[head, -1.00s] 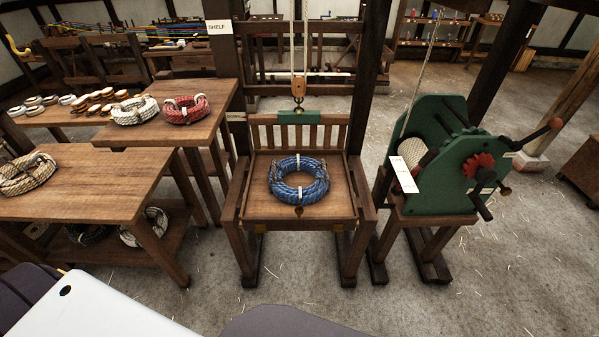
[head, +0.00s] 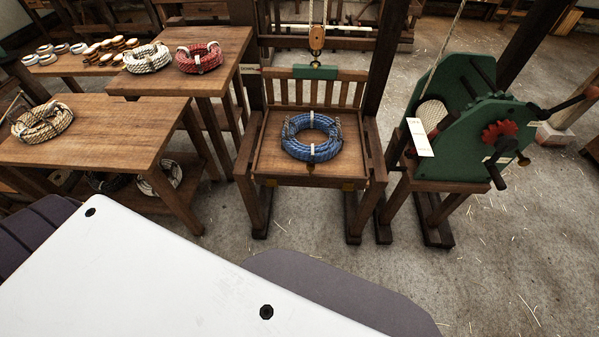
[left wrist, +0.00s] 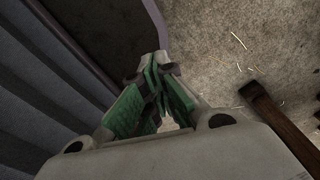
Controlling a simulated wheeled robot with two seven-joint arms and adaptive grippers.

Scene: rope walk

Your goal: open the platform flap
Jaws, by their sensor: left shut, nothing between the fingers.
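The wooden platform (head: 268,165) stands in the middle of the head view inside a dark timber frame. A blue rope coil (head: 300,147) with white ties lies flat on it. The front board (head: 308,183) of the platform is upright along its near edge, with brass fittings near both ends; I cannot tell whether it is the flap. A slatted back (head: 334,94) with a green block stands behind. My left gripper (left wrist: 163,62) shows in the left wrist view, shut and empty over bare floor, apart from the platform. My right gripper is not in view.
A green winch (head: 450,140) with crank handles stands right of the platform. Tables with rope coils (head: 43,121) stand at the left. A pulley block (head: 317,40) hangs above the platform. A wooden beam (left wrist: 280,125) lies low in the wrist view. Floor in front is clear.

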